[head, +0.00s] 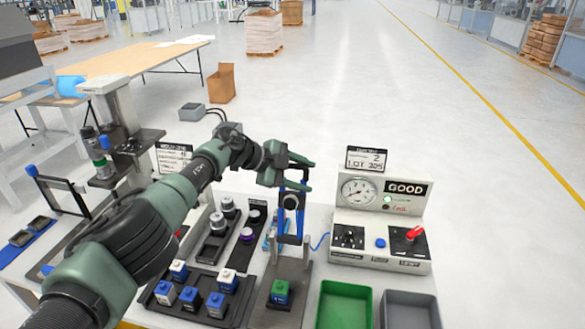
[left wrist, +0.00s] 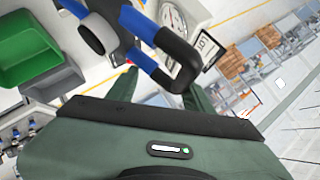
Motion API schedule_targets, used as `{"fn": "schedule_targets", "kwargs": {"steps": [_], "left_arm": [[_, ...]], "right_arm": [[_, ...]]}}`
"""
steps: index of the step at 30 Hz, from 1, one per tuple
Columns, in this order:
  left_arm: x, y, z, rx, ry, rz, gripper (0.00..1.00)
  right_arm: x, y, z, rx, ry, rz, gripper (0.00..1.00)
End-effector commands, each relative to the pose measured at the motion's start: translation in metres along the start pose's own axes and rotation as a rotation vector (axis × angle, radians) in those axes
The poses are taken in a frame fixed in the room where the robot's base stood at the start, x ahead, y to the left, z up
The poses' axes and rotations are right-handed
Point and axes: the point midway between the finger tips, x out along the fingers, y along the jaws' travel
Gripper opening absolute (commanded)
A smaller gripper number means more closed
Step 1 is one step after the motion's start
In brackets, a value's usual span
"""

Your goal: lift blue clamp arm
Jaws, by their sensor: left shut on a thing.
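The blue clamp arm (head: 282,222) stands raised, roughly upright, at the back of its grey fixture (head: 272,315). It has two blue side bars, a dark top bar and a round grey pad. My left gripper (head: 298,171) is shut on the dark top bar, partly hiding it. In the left wrist view the clamp arm (left wrist: 144,27) crosses the top, and its black bar lies between my left gripper's fingers (left wrist: 163,88). My right gripper is not in view.
A test box (head: 382,219) with a gauge and red lever stands right of the clamp. Green (head: 345,306) and grey (head: 410,312) bins are at the front right. Trays with blue-and-white blocks (head: 190,298) and round parts (head: 217,225) lie left.

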Motion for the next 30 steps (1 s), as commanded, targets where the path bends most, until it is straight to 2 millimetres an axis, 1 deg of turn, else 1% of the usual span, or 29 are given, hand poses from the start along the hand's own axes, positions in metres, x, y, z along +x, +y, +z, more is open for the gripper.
{"fn": "schedule_targets", "kwargs": {"steps": [1,6,8,13,14,18,23,30], "left_arm": [[-0.009,0.003,0.010,-0.006,-0.019,0.005,0.37],[-0.026,0.002,0.006,-0.003,-0.019,0.003,0.37],[-0.032,0.002,0.008,-0.001,-0.019,-0.002,0.37],[-0.051,0.001,0.004,0.003,-0.016,-0.004,0.37],[-0.055,0.001,0.004,0.004,-0.015,-0.005,0.37],[-0.067,0.001,0.000,0.004,-0.010,-0.004,0.37],[-0.073,0.000,-0.003,0.004,-0.007,-0.003,0.37],[-0.073,-0.001,-0.004,0.004,-0.006,-0.003,0.37]], "right_arm": [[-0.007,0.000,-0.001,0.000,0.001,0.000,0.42],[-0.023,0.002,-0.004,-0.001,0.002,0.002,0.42],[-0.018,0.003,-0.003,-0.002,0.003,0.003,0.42],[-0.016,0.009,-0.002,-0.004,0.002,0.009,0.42],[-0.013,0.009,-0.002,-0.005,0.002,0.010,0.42],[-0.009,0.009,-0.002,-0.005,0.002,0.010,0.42],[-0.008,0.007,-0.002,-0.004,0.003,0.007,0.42],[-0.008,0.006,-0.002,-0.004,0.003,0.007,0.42]]}}
